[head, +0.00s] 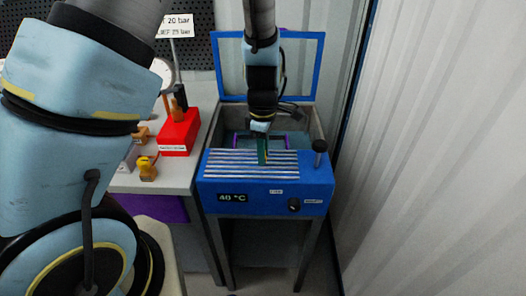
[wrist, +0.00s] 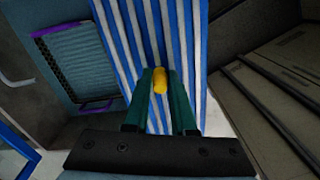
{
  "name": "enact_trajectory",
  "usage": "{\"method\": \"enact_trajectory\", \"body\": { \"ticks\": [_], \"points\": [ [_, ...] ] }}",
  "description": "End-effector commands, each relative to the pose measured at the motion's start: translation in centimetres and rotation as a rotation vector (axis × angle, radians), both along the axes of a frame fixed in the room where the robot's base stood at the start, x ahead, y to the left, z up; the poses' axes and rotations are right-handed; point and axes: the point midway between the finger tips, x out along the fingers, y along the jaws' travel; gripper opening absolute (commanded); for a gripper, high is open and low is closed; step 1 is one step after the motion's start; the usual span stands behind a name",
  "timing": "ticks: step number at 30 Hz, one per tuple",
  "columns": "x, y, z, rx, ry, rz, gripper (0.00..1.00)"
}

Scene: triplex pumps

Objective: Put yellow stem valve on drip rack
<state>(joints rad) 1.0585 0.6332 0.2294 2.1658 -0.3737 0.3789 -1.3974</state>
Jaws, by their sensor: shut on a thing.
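The yellow stem valve (wrist: 160,79) shows as a small rounded yellow piece between my green fingertips in the wrist view. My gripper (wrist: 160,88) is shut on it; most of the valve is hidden. The drip rack (wrist: 134,28), with blue and pale stripes, lies directly beyond the fingertips. In the head view, my gripper (head: 263,157) points down over the back part of the drip rack (head: 228,163), on the front top of the blue bath. I cannot tell whether the valve touches the rack.
The blue bath (head: 260,197) has an open basin behind the rack, a raised lid (head: 228,76) and a black-knobbed post (head: 319,147) at right. A purple-edged basket (wrist: 75,65) sits in the basin. The left bench holds a red block (head: 179,132) and a yellow-brown fitting (head: 148,169).

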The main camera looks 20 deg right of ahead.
Motion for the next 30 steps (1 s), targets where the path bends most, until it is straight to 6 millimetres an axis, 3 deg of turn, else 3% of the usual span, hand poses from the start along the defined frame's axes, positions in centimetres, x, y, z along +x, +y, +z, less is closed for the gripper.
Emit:
{"method": "enact_trajectory", "body": {
  "ticks": [8, 9, 16, 24, 30],
  "points": [
    [0.0, 0.0, -0.4, 0.000, 0.000, 0.000, 0.00],
    [0.0, 0.0, -0.3, -0.001, -0.001, 0.000, 0.28],
    [0.0, 0.0, -0.3, 0.000, 0.000, -0.001, 0.54],
    [0.0, 0.0, -0.1, 0.000, 0.000, -0.001, 0.54],
    [0.0, -0.1, 1.8, -0.003, -0.003, -0.004, 0.54]
  ]
}}
